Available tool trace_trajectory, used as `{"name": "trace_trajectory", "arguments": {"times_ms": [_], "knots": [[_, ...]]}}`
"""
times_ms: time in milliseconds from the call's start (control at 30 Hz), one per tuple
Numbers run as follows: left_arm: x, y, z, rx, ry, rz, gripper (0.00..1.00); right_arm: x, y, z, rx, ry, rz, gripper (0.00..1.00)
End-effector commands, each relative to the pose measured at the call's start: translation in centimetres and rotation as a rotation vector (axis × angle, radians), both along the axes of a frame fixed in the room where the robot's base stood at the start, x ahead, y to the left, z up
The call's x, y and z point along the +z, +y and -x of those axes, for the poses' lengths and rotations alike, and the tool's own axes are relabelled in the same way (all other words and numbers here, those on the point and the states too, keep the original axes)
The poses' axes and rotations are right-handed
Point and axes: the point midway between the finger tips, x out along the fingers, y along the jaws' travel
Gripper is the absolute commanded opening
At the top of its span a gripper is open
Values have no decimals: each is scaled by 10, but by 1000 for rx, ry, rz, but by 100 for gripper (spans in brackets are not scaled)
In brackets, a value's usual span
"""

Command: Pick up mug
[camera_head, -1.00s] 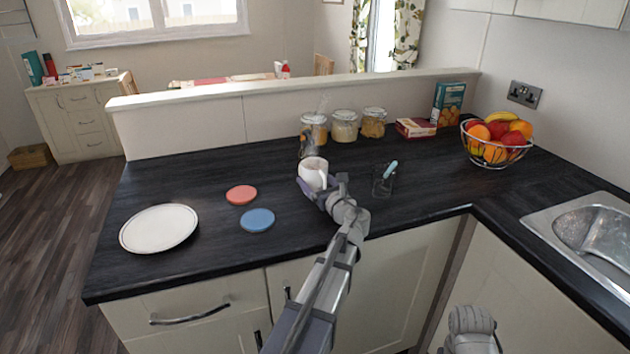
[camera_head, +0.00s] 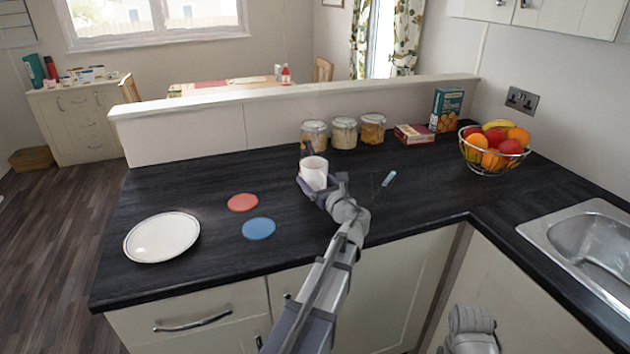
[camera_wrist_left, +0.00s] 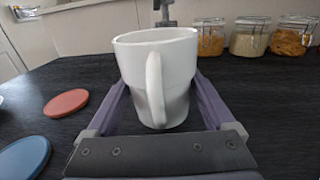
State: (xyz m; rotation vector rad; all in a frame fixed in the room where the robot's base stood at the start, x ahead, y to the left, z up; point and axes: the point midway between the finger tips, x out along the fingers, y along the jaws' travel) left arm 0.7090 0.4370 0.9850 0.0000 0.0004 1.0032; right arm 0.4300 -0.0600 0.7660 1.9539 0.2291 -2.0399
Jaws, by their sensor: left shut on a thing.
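A white mug (camera_head: 314,171) is at the middle of the dark counter, and it fills the centre of the left wrist view (camera_wrist_left: 180,75). Its handle (camera_wrist_left: 155,90) faces the wrist camera. My left gripper (camera_head: 319,187) is shut on the mug, with a purple-grey finger on each side of it in the wrist view (camera_wrist_left: 163,105). The mug stands upright. Its underside is hidden, so I cannot tell if it touches the counter. A grey part of my right arm shows at the bottom right, but its gripper fingers do not.
A clear glass holding a light blue stick (camera_head: 389,178) stands just right of the mug. Jars (camera_head: 344,132) stand behind. A red coaster (camera_head: 243,202), blue coaster (camera_head: 258,228) and white plate (camera_head: 162,237) lie left. A fruit bowl (camera_head: 493,150) and sink (camera_head: 590,245) are right.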

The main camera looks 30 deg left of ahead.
Motion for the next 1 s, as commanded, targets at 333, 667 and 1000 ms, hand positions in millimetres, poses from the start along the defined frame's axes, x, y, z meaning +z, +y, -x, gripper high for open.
{"name": "trace_trajectory", "arguments": {"times_ms": [333, 667, 1000], "knots": [[3, -33, 22, -2, 0, -1, 0, 3, 0, 0, 0, 0, 0, 50], [3, -70, 46, -2, 0, -1, 0, 3, 0, 0, 0, 0, 0, 50], [3, -105, 67, -2, 0, -1, 0, 3, 0, 0, 0, 0, 0, 50]]}}
